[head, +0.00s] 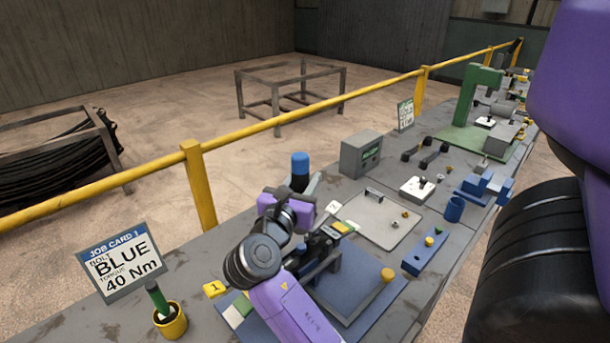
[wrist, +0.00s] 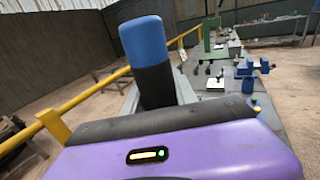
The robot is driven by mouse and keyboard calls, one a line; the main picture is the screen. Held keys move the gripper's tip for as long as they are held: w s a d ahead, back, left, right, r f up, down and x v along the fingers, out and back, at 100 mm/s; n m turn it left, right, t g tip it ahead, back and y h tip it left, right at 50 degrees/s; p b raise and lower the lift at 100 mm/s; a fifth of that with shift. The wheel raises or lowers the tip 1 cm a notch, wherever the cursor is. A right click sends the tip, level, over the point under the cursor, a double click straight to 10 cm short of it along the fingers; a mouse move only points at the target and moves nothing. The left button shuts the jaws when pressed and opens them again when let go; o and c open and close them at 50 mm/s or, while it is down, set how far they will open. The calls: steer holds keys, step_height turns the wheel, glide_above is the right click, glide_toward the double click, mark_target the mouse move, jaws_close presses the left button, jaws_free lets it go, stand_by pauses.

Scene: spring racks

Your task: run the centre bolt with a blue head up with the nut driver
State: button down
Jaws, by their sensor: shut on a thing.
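My gripper (head: 298,192) is shut on an upright tool with a black grip and blue cap, which I take to be the nut driver (head: 300,163). Its blue and black handle (wrist: 150,62) stands up in front of the camera in the wrist view, tilted slightly. The gripper is above the back of a dark fixture (head: 327,252) on a blue base plate (head: 374,300). My gripper and arm cover part of the fixture. I cannot make out the blue bolt head or the driver's lower end, so contact between them cannot be told.
Job card 1 (head: 122,262) reads bolt blue, 40 Nm. A green-handled tool (head: 158,298) stands in a yellow cup (head: 171,321) at front left. A grey tray (head: 376,222) with small parts, a blue block (head: 425,251) and a grey box (head: 361,155) lie to the right. A yellow rail (head: 270,125) runs behind.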

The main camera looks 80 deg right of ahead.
steer(key=shift+f+b, duration=0.4)
steer(key=shift+f, duration=2.25)
steer(key=shift+p, duration=0.45)
steer(key=c, duration=1.6)
jaws_free()
jaws_close()
